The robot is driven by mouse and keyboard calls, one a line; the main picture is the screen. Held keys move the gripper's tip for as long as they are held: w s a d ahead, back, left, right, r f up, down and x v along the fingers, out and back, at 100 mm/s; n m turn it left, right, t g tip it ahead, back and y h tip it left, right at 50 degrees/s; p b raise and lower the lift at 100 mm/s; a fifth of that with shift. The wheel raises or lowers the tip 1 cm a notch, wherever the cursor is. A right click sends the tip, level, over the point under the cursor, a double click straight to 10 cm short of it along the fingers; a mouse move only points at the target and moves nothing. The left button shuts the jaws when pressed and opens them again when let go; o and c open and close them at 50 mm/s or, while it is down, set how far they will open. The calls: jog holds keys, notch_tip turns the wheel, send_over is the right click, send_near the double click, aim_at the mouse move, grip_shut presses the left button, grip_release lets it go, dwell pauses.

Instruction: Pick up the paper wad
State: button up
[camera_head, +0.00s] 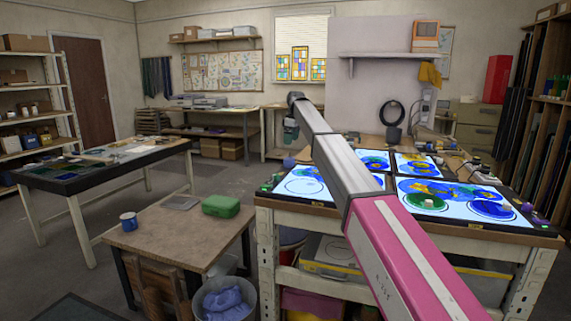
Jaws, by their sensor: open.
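My arm reaches from the lower right up to the middle of the head view. My gripper (290,137) hangs as a small dark shape at its far end, left of the light table. Its fingers are too small to make out well, and I see nothing held in it. I cannot pick out the paper wad for certain. Either could be a wad. My arm hides part of the table.
The glowing light table (480,228) carries several painted glass pieces, with small jars crowding its back edge. A low wooden table (165,245) at front left holds a green case (221,204) and a blue mug (128,221). A bin (228,299) stands beside it. Floor is open further back left.

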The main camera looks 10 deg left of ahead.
aim_at(289, 159)
jog(key=f, duration=0.7)
jog(key=a+f, duration=0.1)
jog(key=f, duration=0.2)
jog(key=shift+f, duration=0.3)
jog(key=c, duration=1.1)
jog(key=shift+o, duration=0.2)
jog(key=shift+r, duration=0.5)
jog(key=r, duration=0.2)
jog(key=s+r, duration=0.1)
jog(key=shift+a+r, duration=0.25)
jog(key=shift+r, duration=0.1)
jog(key=s+a+r, duration=0.5)
jog(key=s+r, duration=0.1)
jog(key=s, duration=0.3)
jog(key=shift+a+r, duration=0.2)
jog(key=shift+a, duration=0.1)
